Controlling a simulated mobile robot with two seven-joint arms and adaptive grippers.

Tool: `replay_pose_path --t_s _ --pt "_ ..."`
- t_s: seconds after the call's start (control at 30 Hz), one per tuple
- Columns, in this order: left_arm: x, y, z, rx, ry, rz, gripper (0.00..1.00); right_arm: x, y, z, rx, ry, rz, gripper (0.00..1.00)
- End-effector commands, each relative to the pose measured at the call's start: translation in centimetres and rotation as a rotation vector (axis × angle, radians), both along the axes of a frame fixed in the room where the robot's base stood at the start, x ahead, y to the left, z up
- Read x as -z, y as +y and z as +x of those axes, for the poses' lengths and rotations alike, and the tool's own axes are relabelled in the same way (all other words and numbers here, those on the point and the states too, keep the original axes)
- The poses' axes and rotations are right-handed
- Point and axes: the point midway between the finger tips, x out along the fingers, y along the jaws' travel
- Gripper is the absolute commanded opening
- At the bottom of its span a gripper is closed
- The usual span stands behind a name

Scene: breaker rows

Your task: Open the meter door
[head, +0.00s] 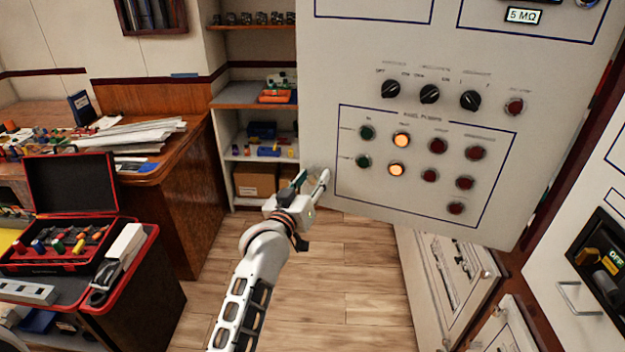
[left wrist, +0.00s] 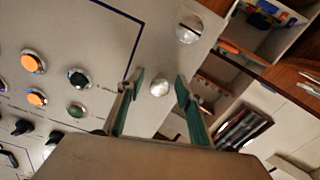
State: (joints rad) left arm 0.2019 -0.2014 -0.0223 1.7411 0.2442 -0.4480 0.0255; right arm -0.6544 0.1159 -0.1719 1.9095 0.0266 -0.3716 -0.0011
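The meter door, a large pale grey panel (head: 330,80), fills the upper right of the head view, with black knobs, lit orange lamps and dark buttons. Its lower left corner is beside my left gripper (head: 308,184). In the left wrist view, a small round silver knob (left wrist: 159,87) on the panel (left wrist: 160,45) lies between the two separated green fingers of my left gripper (left wrist: 158,100). I cannot tell whether the fingers touch it. A round slotted lock (left wrist: 188,28) is beyond the knob near the panel edge. My right gripper is not in view.
Shelves (head: 252,98) with small items stand behind the gripper. A cart with an open black-and-red toolbox (head: 70,185) and a wooden desk (head: 185,150) are at left. Lower cabinet fronts (head: 440,270) stand below the panel. Open wooden floor (head: 340,290) lies between.

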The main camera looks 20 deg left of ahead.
Motion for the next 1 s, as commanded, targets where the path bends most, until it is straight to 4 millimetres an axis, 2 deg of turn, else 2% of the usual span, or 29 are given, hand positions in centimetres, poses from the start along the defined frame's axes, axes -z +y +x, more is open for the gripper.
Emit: replay_pose_path --t_s 0.23,0.37,0.47,0.8,1.0 --pt "0.1 0.0 -0.1 0.001 0.003 0.001 0.36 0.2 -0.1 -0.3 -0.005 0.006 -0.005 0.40" --pt "0.2 0.1 -0.8 0.000 0.003 0.001 0.36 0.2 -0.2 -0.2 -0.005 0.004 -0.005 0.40" --pt "0.3 0.3 -2.1 0.000 0.004 0.001 0.36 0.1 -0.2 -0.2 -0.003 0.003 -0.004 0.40" --pt "0.2 1.0 -8.8 0.000 0.004 0.002 0.36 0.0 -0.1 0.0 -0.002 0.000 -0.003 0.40" --pt "0.2 1.2 -11.2 0.001 0.003 0.000 0.36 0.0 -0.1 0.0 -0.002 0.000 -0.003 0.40"
